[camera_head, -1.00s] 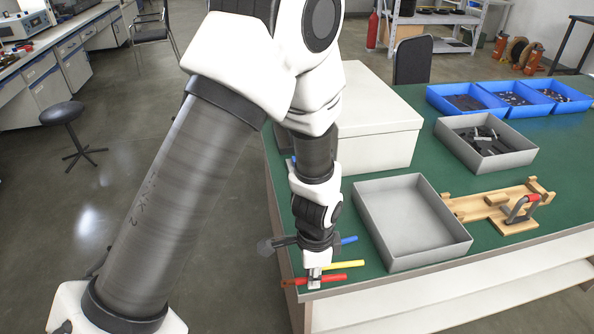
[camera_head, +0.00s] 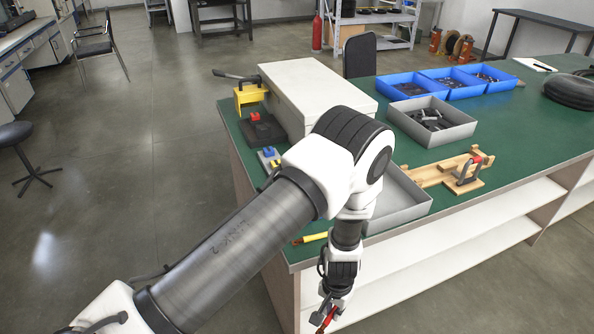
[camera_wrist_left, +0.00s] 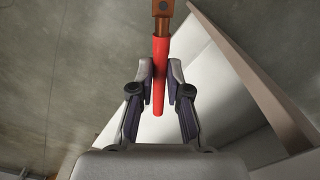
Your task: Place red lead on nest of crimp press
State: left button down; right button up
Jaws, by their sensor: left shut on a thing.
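The red lead (camera_wrist_left: 159,90) is between the fingers of my left gripper (camera_wrist_left: 160,80), which is shut on it. A copper-brown end extends beyond the red sleeve at the top of the wrist view. In the head view, the red lead (camera_head: 326,318) and my left gripper (camera_head: 331,303) are low, in front of the table's front edge. The crimp press, yellow with a dark lever (camera_head: 248,95), stands at the table's far left corner. Its dark base (camera_head: 265,131) has a red part (camera_head: 255,118) on it; I cannot tell the nest's details. My right gripper is out of view.
A white box (camera_head: 312,88) stands right of the press. A yellow lead (camera_head: 311,238) lies near the front left corner. My arm partly hides a grey tray (camera_head: 408,203). A wooden fixture (camera_head: 440,172), grey bin (camera_head: 432,120) and blue bins (camera_head: 447,85) lie right.

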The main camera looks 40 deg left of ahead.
aim_at(259, 121)
jog(key=j+z, duration=0.1)
jog(key=z, duration=0.3)
jog(key=j+z, duration=0.1)
jog(key=z, duration=0.35)
jog(key=k+j+z, duration=0.1)
jog(key=z, duration=0.3)
jog(key=k+z, duration=0.1)
jog(key=z, duration=0.3)
jog(key=k+j+z, duration=0.1)
jog(key=z, duration=0.75)
jog(key=k+j+z, duration=0.5)
jog(key=k+z, duration=0.3)
jog(key=k, duration=0.25)
jog(key=k+z, duration=0.35)
jog(key=k, duration=0.2)
jog(key=k+l+z, duration=0.15)
jog(key=k+z, duration=0.25)
jog(key=k, duration=0.95)
jog(key=k+z, duration=0.15)
jog(key=k, duration=0.7)
jog(key=k+l, duration=0.2)
jog(key=k, duration=0.6)
jog(key=k+j+u, duration=0.25)
jog(key=k, duration=0.2)
jog(key=k+j+u, duration=0.2)
jog(key=k, duration=0.25)
